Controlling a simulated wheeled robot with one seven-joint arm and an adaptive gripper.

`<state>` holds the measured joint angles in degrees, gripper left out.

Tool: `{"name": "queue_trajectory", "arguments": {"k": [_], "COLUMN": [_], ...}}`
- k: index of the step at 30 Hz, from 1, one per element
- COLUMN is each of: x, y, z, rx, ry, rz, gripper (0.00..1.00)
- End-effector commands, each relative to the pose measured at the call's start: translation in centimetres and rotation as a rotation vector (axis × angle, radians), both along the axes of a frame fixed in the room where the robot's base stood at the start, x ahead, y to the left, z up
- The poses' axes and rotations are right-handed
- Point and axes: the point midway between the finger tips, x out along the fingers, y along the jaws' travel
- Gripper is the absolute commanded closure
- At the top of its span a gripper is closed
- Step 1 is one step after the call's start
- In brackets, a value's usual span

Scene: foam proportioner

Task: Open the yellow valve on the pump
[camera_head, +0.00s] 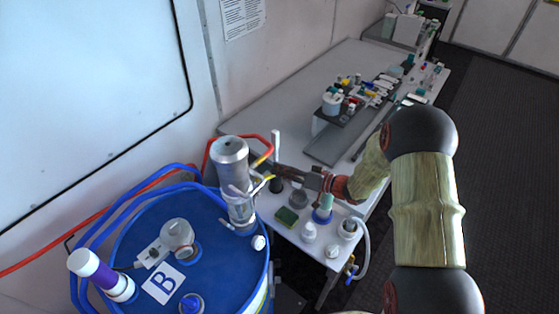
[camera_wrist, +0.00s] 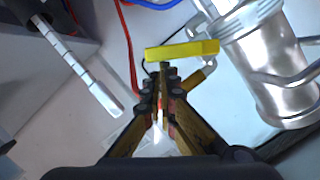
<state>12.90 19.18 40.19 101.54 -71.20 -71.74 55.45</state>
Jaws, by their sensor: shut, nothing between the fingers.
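The pump is a silver cylinder (camera_head: 230,172) standing on the blue drum; it fills the right side of the wrist view (camera_wrist: 275,75). The yellow valve handle (camera_wrist: 182,50) is a flat bar beside the pump, with a brass-coloured fitting below it. In the head view a yellow piece (camera_head: 263,158) shows just right of the pump. My gripper (camera_head: 282,170) reaches in from the right. In the wrist view its fingertips (camera_wrist: 163,78) are together, with nothing held, right at the near edge of the handle. I cannot tell whether they touch it.
The blue drum (camera_head: 225,275) carries blue hoses and fittings. A red hose (camera_head: 225,137) runs behind the pump. A white wall stands behind. Dark floor lies open at right.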

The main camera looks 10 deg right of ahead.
Motion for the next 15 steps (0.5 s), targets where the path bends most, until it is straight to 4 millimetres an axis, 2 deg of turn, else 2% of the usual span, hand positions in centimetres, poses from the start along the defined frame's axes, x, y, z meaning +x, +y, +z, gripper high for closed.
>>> {"name": "queue_trajectory", "arguments": {"k": [15], "x": [-0.8], "y": [0.8], "z": [-3.8], "rx": [0.346], "ry": [0.350], "rz": [0.001], "gripper": [1.00]}}
